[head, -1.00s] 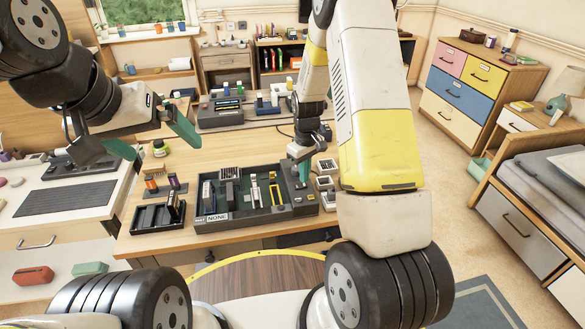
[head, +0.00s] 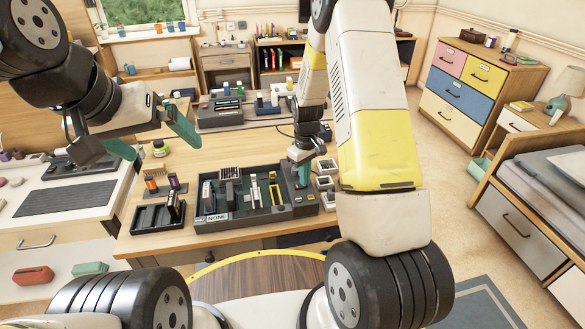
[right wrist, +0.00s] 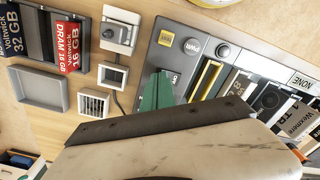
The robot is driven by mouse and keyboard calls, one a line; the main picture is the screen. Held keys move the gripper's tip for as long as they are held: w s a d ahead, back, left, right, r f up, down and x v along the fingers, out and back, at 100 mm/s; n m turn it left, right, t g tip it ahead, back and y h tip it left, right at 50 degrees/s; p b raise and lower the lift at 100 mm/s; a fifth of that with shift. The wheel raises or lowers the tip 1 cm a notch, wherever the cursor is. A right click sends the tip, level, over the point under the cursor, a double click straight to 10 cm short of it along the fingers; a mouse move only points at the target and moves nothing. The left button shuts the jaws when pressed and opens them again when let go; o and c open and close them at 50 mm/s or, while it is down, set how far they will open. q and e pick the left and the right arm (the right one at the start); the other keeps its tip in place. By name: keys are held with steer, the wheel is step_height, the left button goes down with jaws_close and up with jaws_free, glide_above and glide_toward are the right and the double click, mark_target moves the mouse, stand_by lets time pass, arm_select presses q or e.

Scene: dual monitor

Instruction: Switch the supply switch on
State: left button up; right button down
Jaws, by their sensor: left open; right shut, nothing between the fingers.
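The dark open computer case (head: 262,217) sits on the wooden desk with boards inside. Its control strip shows in the right wrist view with a yellow button (right wrist: 167,38) and a PWR button (right wrist: 192,46). A white switch box (right wrist: 119,29) with a dark round part stands beside the case. I cannot tell which of these is the supply switch. My right gripper (head: 303,177) is shut and empty, its teal fingers pointing down at the right side of the case; these fingers (right wrist: 157,92) hide part of the strip. My left gripper (head: 154,141) is open and empty above the desk's left side.
A small square frame (right wrist: 112,76) and a vented white block (right wrist: 94,103) stand beside the case. A grey device (head: 220,114) stands at the back. The middle of the desk is mostly clear.

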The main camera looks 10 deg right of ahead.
steer(key=shift+f, duration=0.3)
steer(key=shift+r, duration=3.55)
steer(key=s+r+m+t, duration=0.1)
steer(key=s+r, duration=0.2)
steer(key=r, duration=0.3)
steer(key=s+a+r+m+t+y, duration=0.1)
steer(key=s+r, duration=0.2)
steer(key=r, duration=0.3)
steer(key=s+r+m+t, duration=0.1)
steer(key=s+r, duration=0.2)
steer(key=r, duration=0.3)
steer(key=s+r+m+t, duration=0.1)
steer(key=s+r, duration=0.3)
steer(key=s, duration=0.3)
steer(key=s+a+r+m+t+y, duration=0.1)
steer(key=s+r, duration=0.3)
steer(key=s, duration=0.4)
steer(key=shift+s+r+m+t, duration=0.2)
steer(key=shift+m+t, duration=0.2)
steer(key=shift+t, duration=0.2)
